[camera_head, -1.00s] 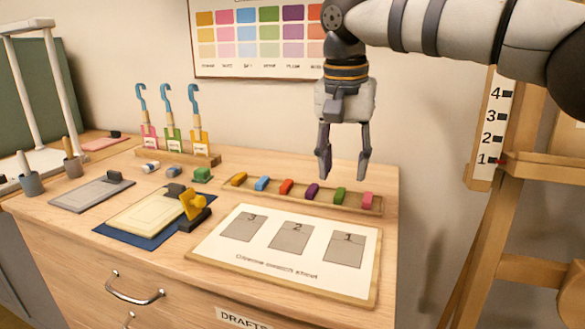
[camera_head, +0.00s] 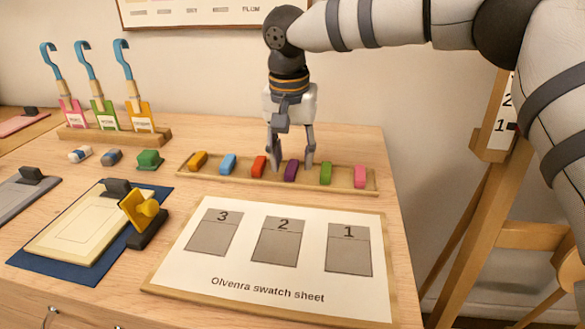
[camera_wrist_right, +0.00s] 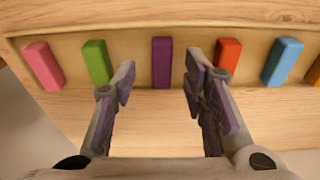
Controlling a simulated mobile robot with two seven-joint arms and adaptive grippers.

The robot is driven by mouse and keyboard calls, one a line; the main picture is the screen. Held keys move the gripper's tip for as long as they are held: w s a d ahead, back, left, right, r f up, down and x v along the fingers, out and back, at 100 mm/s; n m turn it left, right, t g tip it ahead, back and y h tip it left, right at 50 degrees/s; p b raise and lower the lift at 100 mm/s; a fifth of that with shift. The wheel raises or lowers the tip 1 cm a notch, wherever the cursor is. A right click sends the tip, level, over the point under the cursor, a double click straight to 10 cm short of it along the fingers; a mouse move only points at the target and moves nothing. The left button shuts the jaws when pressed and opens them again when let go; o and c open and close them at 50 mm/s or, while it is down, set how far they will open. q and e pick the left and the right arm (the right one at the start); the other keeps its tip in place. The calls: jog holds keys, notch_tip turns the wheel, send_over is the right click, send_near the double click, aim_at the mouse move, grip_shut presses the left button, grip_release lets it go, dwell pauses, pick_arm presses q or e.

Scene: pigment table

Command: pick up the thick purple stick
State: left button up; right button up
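The thick purple stick (camera_head: 291,170) lies in the long wooden tray (camera_head: 190,175), between the red-orange stick (camera_head: 259,166) and the green stick (camera_head: 326,173). In the right wrist view the purple stick (camera_wrist_right: 162,62) stands out in the middle of the row. My right gripper (camera_head: 293,168) is open and empty, pointing down just over the tray. In the wrist view its fingertips (camera_wrist_right: 160,80) lie either side of the purple stick's line, apart from it. Whether the fingertips are level with the stick cannot be told. My left gripper is not in view.
An orange-yellow stick (camera_head: 197,161), a blue stick (camera_head: 228,164) and a pink stick (camera_head: 360,176) share the tray. The swatch sheet board (camera_head: 180,275) lies in front. A yellow-handled stamp (camera_head: 143,212) stands to its left. An easel (camera_head: 480,215) is at the right.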

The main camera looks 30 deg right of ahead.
jog(key=shift+w+d+f, duration=0.1)
jog(key=shift+w+f, duration=0.05)
jog(key=shift+f, duration=0.6)
grip_shut()
jog(key=shift+r, duration=0.1)
notch_tip(320, 180, up, 3)
jog(key=shift+r, duration=0.2)
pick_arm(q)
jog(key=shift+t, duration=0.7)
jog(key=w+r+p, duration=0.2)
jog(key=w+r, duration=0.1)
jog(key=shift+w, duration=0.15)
pick_arm(e)
jog(key=s+a+r, duration=0.6)
jog(key=s+r, duration=0.3)
jog(key=s, duration=0.3)
jog(key=shift+s+r, duration=0.25)
jog(key=shift+s, duration=0.1)
jog(key=shift+d, duration=0.1)
